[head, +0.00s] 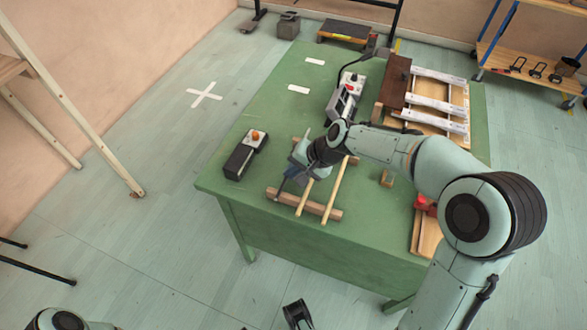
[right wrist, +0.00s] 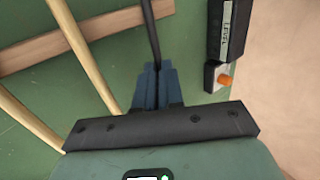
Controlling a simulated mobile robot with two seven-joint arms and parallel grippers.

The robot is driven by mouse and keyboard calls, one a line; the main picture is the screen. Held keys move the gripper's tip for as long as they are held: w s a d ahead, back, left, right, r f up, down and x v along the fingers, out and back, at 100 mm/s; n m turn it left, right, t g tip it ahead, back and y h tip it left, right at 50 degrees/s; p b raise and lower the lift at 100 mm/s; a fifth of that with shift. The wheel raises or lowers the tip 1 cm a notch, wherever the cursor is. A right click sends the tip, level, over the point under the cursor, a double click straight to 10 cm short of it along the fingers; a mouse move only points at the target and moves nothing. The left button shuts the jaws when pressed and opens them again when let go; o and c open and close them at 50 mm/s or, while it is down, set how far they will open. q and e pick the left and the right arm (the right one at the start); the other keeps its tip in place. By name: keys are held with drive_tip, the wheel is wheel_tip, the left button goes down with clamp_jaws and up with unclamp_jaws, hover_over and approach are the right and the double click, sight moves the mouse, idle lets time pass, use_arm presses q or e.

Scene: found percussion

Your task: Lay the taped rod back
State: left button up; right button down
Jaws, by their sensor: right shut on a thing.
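My right gripper (head: 291,175) is low over the near part of the green table (head: 225,178). In the right wrist view it (right wrist: 157,88) is shut on a thin dark rod (right wrist: 152,38), which I take for the taped rod. The rod runs away from the fingers and crosses over a wooden crossbar (right wrist: 95,38); I cannot tell whether it touches. Two pale wooden rods (head: 307,193) (head: 336,189) lie across the same front crossbar (head: 322,209), to the right of the held rod. A dark part of what seems my left gripper (head: 297,314) shows below the table.
A black box with an orange knob (head: 245,155) stands left of the rods. Behind are a grey device (head: 342,103), a brown board (head: 394,82) and a wooden frame with pale metal bars (head: 435,104). A red item (head: 423,202) lies right.

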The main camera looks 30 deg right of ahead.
drive_tip(key=c, duration=1.2)
unclamp_jaws()
drive_tip(key=p+v, duration=0.2)
drive_tip(key=v, duration=1.1)
drive_tip(key=shift+d+r, duration=0.15)
